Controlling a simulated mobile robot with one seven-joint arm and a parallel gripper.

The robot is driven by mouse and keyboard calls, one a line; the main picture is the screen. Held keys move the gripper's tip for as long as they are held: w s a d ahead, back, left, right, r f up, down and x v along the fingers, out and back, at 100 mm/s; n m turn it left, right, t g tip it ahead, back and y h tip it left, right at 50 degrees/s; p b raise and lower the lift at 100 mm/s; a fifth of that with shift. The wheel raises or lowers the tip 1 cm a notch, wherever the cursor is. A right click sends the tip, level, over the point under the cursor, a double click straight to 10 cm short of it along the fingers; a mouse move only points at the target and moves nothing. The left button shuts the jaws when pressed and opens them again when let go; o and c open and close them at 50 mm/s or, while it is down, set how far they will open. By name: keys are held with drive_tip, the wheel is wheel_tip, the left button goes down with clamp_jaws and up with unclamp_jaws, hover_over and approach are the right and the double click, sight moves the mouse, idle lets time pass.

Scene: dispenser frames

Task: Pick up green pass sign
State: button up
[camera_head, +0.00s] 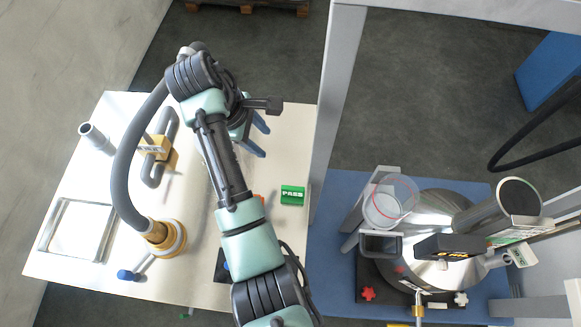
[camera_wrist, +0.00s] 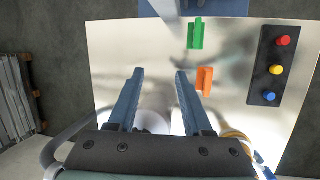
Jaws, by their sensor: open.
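The green pass sign (camera_head: 292,195) stands on the pale table near its right edge in the head view. In the wrist view the green sign (camera_wrist: 195,34) is seen from above as a narrow green shape, ahead and to the right of my fingertips. My gripper (camera_head: 264,139) is open and empty above the table, farther back and left of the sign in the head view. In the wrist view the two blue fingers of my gripper (camera_wrist: 159,73) are spread apart with only table surface between their tips.
An orange sign (camera_wrist: 204,80) stands close to the green one, right of my fingers. A black box with red, yellow and blue buttons (camera_wrist: 269,83) lies farther right. A metal tray (camera_head: 72,232) and a yellow-clamped pipe (camera_head: 158,150) are at left. A grey post (camera_head: 338,90) rises beside the table.

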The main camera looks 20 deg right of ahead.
drive_tip(key=s+f+n+g, duration=0.1)
drive_tip(key=s+f+g, duration=0.1)
drive_tip(key=s, duration=0.2)
drive_tip(key=b, duration=0.2)
hover_over(292, 188)
drive_tip(key=w+a, duration=0.1)
drive_tip(key=a, duration=0.1)
wheel_tip(292, 188, down, 6)
drive_tip(key=shift+g, duration=0.3)
drive_tip(key=shift+p+x, duration=0.55)
drive_tip(key=shift+x, duration=2.5)
drive_tip(key=shift+d, duration=0.15)
clamp_jaws()
